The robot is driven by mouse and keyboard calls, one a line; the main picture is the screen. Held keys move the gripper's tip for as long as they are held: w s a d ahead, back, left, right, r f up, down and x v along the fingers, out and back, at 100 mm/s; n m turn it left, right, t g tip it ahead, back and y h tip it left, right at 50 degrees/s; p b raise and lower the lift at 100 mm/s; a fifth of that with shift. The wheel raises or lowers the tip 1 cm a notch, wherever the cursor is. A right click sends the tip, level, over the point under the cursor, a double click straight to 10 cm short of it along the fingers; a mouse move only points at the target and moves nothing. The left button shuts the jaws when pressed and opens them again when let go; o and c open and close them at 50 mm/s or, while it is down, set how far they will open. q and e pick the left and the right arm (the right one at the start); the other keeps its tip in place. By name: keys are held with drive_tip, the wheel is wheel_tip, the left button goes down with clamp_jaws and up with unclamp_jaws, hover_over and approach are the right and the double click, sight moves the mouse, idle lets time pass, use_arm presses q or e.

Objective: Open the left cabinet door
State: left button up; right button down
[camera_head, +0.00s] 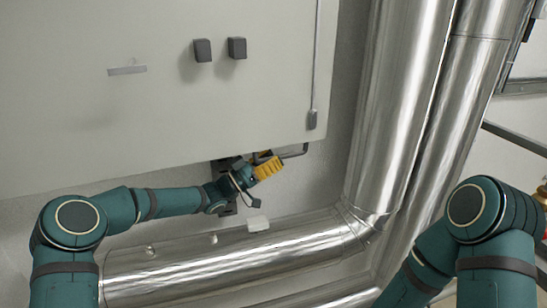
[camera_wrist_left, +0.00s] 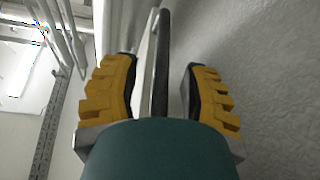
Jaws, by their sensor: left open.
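A large pale cabinet-like box (camera_head: 150,120) fills the upper left of the head view. Two small dark knobs (camera_head: 220,48) sit side by side on its face; I cannot tell a door seam. My left gripper (camera_head: 269,165) is at the box's lower edge, well below the knobs. In the left wrist view its yellow fingers (camera_wrist_left: 162,68) are apart. A dark bar (camera_wrist_left: 161,65) runs between them, with gaps on both sides. It may be the thin bent pipe (camera_head: 296,153) under the box. My right arm shows at lower right, its gripper out of view.
Shiny thick pipes (camera_head: 400,110) stand to the right of the box. Another shiny pipe (camera_head: 210,265) runs below my left forearm.

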use_arm(q)
drive_tip(key=shift+w+d+r, duration=0.1)
drive_tip(key=shift+d, duration=0.1)
clamp_jaws()
drive_tip(key=s+d+m+g+h+b, duration=0.1)
drive_tip(key=s+d+g+b, duration=0.1)
drive_tip(key=s, duration=0.7)
drive_tip(key=shift+s+d+m+g, duration=0.3)
drive_tip(key=shift+d+m+g, duration=0.1)
drive_tip(key=shift+d+g, duration=0.3)
drive_tip(key=shift+r, duration=0.1)
